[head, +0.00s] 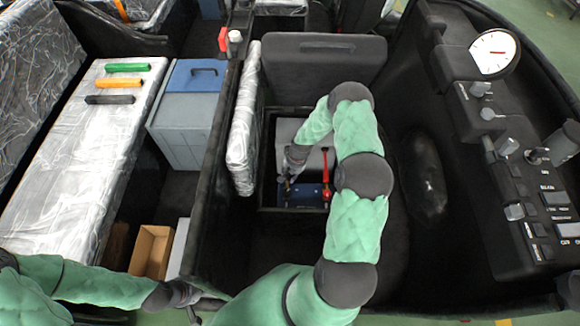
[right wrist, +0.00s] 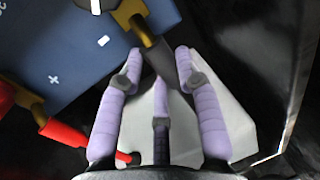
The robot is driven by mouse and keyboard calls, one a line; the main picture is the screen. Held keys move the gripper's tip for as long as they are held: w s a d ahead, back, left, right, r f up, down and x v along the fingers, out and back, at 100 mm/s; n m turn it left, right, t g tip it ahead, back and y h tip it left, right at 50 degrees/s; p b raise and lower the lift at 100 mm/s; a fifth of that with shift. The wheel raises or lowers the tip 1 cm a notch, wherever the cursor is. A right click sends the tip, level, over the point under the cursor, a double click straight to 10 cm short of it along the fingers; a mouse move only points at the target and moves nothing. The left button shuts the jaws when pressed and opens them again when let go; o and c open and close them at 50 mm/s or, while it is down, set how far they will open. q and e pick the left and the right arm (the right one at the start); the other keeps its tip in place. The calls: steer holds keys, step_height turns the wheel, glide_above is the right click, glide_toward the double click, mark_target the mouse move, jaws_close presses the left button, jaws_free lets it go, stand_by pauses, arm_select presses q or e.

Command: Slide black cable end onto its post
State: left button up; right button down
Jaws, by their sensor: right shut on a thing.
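The blue battery (head: 305,196) sits in the open bay beneath my right arm. It fills the upper left of the right wrist view (right wrist: 55,45), with a plus sign printed on it. My right gripper (head: 288,180) is at the battery's left side, its lavender fingers (right wrist: 160,60) shut on the black cable end (right wrist: 157,58). A brass clamp (right wrist: 143,27) extends from the cable end over the battery's edge. I cannot tell whether it is around the post. The red cable (head: 326,175) has its own brass clamp at the battery's other side.
Bay walls surround the battery closely. A black seat back (head: 325,62) stands behind the bay and a control panel (head: 520,170) is at right. At left are a grey-blue box (head: 185,125), a cardboard box (head: 152,250) and a plastic-wrapped bench (head: 75,185).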

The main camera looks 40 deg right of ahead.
steer(key=shift+s+a+f, duration=0.1)
steer(key=shift+s+a, duration=0.15)
steer(key=c, duration=0.8)
jaws_free()
steer(key=shift+c, duration=0.2)
steer(key=shift+d, duration=0.1)
steer(key=shift+w+d+r, duration=0.1)
steer(key=shift+d+r, duration=0.05)
steer(key=shift+r, duration=0.5)
step_height(320, 180, up, 11)
steer(key=s+d, duration=0.1)
steer(key=shift+s+d+f, duration=0.2)
steer(key=shift+s+d, duration=0.05)
steer(key=shift+s, duration=0.05)
